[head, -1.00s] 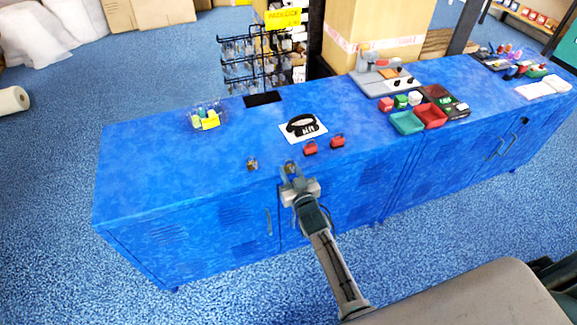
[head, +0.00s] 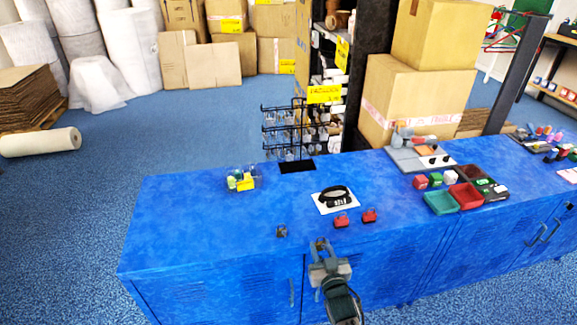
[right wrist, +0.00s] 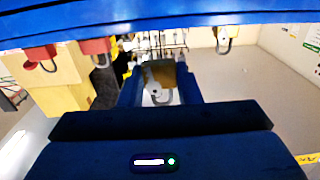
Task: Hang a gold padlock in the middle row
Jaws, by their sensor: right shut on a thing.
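My right gripper (head: 320,246) is at the front edge of the blue counter. In the right wrist view, its jaws are shut on a gold padlock (right wrist: 160,76), with the shackle pointing down in that picture. In the head view the held padlock is hard to make out. Another small, dull gold padlock (head: 281,231) sits on the counter to the left of the gripper. My left gripper is not in view.
Two red padlocks (head: 341,220) and a black coiled item on a white card (head: 335,202) lie just beyond the gripper. A clear tub (head: 243,180) and a black mat (head: 297,166) are near the back edge. Trays (head: 441,201) stand right. The counter's left part is clear.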

